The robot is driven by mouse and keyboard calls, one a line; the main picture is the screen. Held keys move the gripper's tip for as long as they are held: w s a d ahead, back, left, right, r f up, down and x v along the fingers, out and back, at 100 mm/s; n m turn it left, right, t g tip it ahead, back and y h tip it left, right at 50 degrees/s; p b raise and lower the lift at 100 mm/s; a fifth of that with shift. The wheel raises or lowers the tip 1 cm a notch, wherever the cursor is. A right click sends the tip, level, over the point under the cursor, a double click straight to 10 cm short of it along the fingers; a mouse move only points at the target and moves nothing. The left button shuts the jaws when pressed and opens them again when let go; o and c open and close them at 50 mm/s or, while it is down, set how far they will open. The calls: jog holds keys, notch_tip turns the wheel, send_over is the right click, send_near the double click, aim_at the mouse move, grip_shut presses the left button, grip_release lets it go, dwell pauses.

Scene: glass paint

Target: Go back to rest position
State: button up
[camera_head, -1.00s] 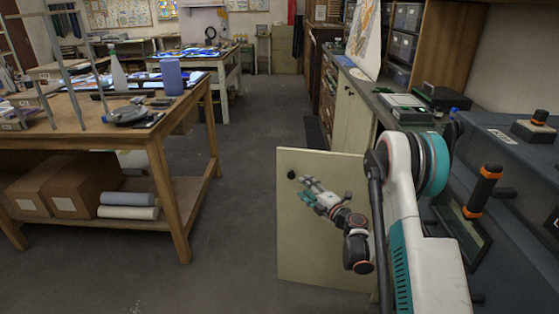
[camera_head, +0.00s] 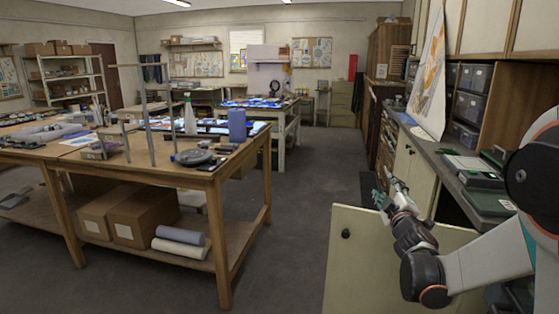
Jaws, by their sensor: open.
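My gripper (camera_head: 384,184) is at the right of the view, at the end of my arm, which reaches in from the right edge. It is small in the picture; it is open, and I see nothing held in it. It is raised above the top edge of an open cream cabinet door (camera_head: 350,272) with a black knob. I cannot tell whether any part of the arm touches the door.
A wooden worktable (camera_head: 262,160) stands left, with a blue cylinder (camera_head: 237,125) and a spray bottle (camera_head: 190,117) on it and boxes (camera_head: 145,215) on its shelf. A counter (camera_head: 440,155) runs along the right. The floor (camera_head: 318,175) between is clear.

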jog(key=s+a+r+m+g+h, duration=0.1)
jog(key=s+r+m+g, duration=0.15)
jog(key=s, duration=0.45)
jog(key=s+r+m+g+h, duration=0.1)
jog(key=s+m+g+h, duration=0.1)
jog(key=s+m, duration=0.35)
jog(key=s+a+f+g+y, duration=0.1)
jog(key=s+a+f+g, duration=0.1)
jog(key=s, duration=0.7)
jog(key=s+a+f+m+g+y, duration=0.1)
jog(key=s+a+f, duration=0.4)
jog(key=s, duration=0.5)
jog(key=s+a+f+m+g+y, duration=0.1)
jog(key=s+a+f+g+y, duration=0.2)
jog(key=s, duration=0.6)
jog(key=shift+s+a+f+g, duration=0.25)
jog(key=shift+a+g, duration=0.2)
jog(key=shift+a, duration=0.35)
jog(key=c, duration=0.3)
jog(key=shift+w+a, duration=0.1)
jog(key=shift+w, duration=0.05)
